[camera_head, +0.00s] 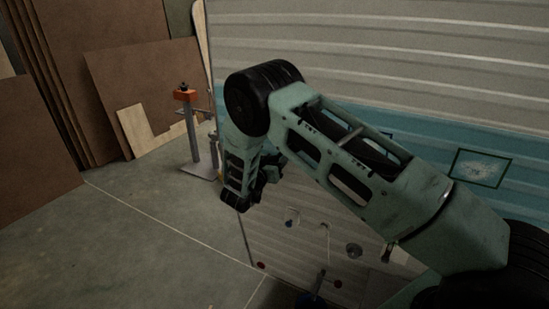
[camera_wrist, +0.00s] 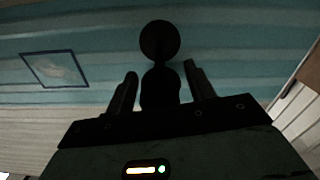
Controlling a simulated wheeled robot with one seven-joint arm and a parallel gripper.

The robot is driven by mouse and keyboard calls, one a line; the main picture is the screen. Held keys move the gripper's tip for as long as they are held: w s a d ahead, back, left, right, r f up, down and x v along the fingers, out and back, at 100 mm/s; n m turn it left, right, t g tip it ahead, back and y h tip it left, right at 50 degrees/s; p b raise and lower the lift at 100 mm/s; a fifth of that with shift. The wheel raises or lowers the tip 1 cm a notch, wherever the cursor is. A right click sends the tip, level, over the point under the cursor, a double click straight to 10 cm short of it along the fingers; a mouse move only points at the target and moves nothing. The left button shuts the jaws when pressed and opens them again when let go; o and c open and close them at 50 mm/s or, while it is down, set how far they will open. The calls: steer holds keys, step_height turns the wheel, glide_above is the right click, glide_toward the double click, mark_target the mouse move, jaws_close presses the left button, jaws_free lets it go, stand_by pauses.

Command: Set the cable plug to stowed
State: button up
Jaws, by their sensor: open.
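My gripper (camera_wrist: 160,70) is open in the wrist view, with one dark finger on each side. A dark rounded body (camera_wrist: 160,90) shows between the fingers, with clear gaps on both sides. A black disc (camera_wrist: 160,40) shows just beyond it, against the blue camper side. Both are in silhouette, so I cannot tell whether either is the cable plug. In the head view my gripper (camera_head: 271,168) is small and dark, close to the camper side and partly hidden by my arm. I cannot make out the plug's setting.
The ribbed camper wall (camera_head: 400,40) fills the right side. Its lower part carries a small fixture (camera_head: 291,217), a round port (camera_head: 354,250) and a reddish light (camera_head: 261,265). A stand with an orange top (camera_head: 185,95) and leaning boards (camera_head: 150,85) are behind. The floor at left is free.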

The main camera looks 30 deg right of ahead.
jaws_close()
steer(key=b+x, duration=0.5)
steer(key=x, duration=0.4)
steer(key=shift+d, duration=0.2)
steer(key=shift+w, duration=0.1)
jaws_free()
